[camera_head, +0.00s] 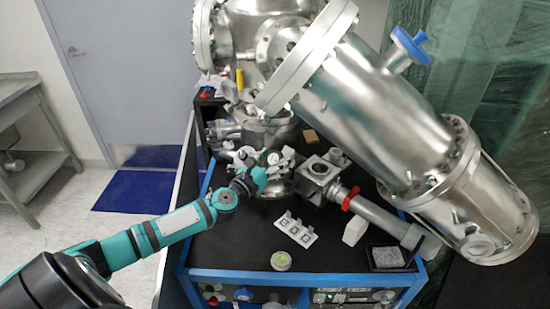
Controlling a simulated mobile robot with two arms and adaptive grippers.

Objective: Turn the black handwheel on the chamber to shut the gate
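The steel vacuum chamber (370,110) fills the upper right, a large tilted cylinder with flanges. My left gripper (268,167) is at the end of the teal arm, among the metal fittings below the chamber's big flange. It overlaps the fittings, and I cannot tell whether it touches them or whether its fingers are open or shut. I cannot clearly make out the black handwheel; the gripper and fittings may hide it. My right gripper is not in view.
A blue-handled valve (410,45) sits on the chamber. The floor at left is clear around a blue mat (135,191).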

